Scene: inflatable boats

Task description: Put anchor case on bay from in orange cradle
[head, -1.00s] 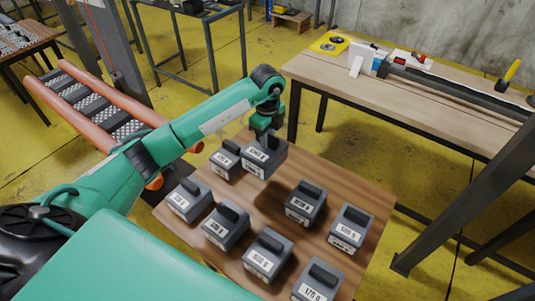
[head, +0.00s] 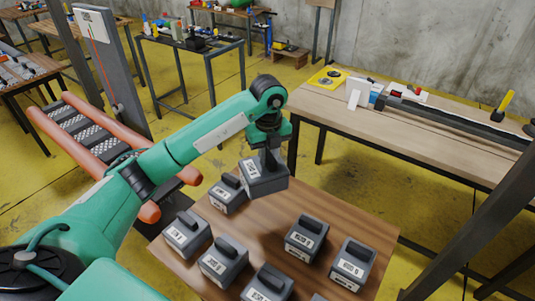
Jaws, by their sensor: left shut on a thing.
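My left gripper (head: 269,155) is shut on a dark grey case (head: 263,177) with a white label. It holds the case by its top handle above the far edge of a brown wooden table. Several similar labelled cases stand on that table, one (head: 228,194) just left of the held case and another (head: 306,237) in the middle. The labels are too small to read surely. A long structure with orange tubes and dark slatted panels (head: 98,143) lies at the left, partly behind my arm. I cannot tell which place is the bay. My right gripper is out of view.
The brown table (head: 265,222) has bare space between its cases. A lighter workbench (head: 450,135) with tools stands at the right, behind a dark slanted beam (head: 480,215). A grey post (head: 108,70) rises behind the orange tubes. Yellow floor lies between.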

